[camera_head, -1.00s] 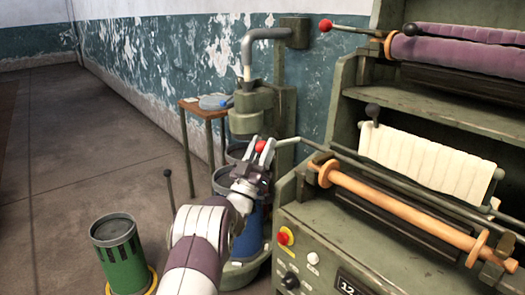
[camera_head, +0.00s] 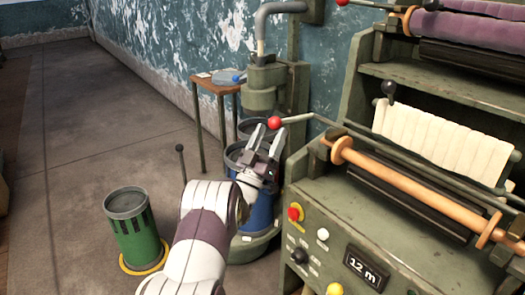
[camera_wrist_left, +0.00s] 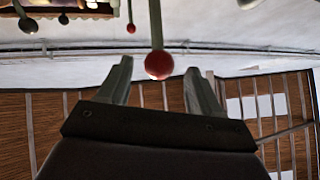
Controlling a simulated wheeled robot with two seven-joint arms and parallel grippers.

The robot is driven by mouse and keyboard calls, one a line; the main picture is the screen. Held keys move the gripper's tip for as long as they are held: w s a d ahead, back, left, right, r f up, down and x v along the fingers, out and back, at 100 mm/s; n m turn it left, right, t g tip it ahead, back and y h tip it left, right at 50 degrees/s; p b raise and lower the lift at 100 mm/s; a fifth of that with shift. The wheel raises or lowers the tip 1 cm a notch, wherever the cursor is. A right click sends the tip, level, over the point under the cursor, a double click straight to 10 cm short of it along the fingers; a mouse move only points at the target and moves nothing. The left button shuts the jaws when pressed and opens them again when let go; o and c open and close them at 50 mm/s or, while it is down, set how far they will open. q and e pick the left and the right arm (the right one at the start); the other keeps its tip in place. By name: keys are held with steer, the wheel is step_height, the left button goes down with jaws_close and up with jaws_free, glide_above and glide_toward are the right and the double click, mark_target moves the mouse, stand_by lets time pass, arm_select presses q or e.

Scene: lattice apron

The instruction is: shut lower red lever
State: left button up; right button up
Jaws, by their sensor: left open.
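The lower red lever is a thin grey rod (camera_head: 300,118) with a red ball (camera_head: 274,122) at its end, sticking out left from the green machine. My left gripper (camera_head: 270,133) is open just below the ball in the head view. In the left wrist view the red ball (camera_wrist_left: 159,66) hangs on its rod between and just beyond the two spread fingertips. The fingers do not appear to touch it. Another red-tipped lever (camera_head: 342,2) is cut by the top edge of the head view. My right gripper is not in view.
The machine's front panel (camera_head: 330,262) has buttons and a "12 m" display. Orange roller (camera_head: 410,190) and white cloth (camera_head: 440,145) lie right of the lever. A blue drum (camera_head: 262,212) stands below the gripper, a green bin (camera_head: 134,225) to the left. Floor further left is clear.

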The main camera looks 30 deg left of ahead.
arm_select(q)
steer(key=v, duration=0.9)
